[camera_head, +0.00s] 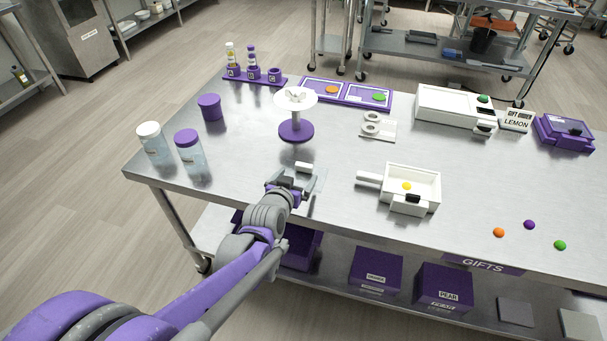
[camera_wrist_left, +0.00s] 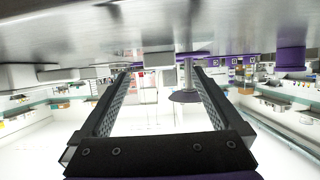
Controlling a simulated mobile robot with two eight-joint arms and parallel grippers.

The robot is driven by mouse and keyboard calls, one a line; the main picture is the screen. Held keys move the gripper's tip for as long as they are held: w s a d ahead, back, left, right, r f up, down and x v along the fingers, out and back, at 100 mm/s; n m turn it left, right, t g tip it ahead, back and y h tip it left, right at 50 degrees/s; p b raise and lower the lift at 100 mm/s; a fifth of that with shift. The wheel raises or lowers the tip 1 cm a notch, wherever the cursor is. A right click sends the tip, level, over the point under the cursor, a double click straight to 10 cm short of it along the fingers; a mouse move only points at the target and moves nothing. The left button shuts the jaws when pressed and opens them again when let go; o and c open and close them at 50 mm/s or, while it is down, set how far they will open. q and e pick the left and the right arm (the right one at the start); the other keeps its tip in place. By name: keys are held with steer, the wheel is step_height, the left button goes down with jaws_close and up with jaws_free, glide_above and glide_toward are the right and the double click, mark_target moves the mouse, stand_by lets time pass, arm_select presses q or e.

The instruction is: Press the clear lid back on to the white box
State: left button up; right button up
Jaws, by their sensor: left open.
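The clear lid (camera_head: 319,178) appears as a thin see-through plate at the table's front edge, with a small white block (camera_head: 304,167) on it like a handle. The white box (camera_head: 428,207) stands to its right, open at the top, with a yellow gummy (camera_head: 407,186) inside and a black part on its front. My left gripper (camera_head: 292,183) is open, low over the table at the lid's near side. In the left wrist view, which is upside down, a pale block (camera_wrist_left: 158,59) shows between the open fingers (camera_wrist_left: 160,85), apart from both. My right gripper is out of view.
A white cake stand with a purple base (camera_head: 296,131) is behind the lid. Jars (camera_head: 189,152) stand at left. A larger white box (camera_head: 455,107) is at back right. Loose gummies (camera_head: 529,224) lie at front right. The table between lid and white box is clear.

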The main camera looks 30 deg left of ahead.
mark_target(303, 168)
arm_select(q)
steer(key=b+x, duration=0.1)
steer(key=x, duration=0.4)
steer(key=shift+r, duration=0.1)
steer(key=c, duration=1.5)
step_height(303, 168, up, 10)
steer(key=p, duration=0.2)
steer(key=shift+p, duration=0.4)
steer(key=o, duration=0.9)
jaws_close()
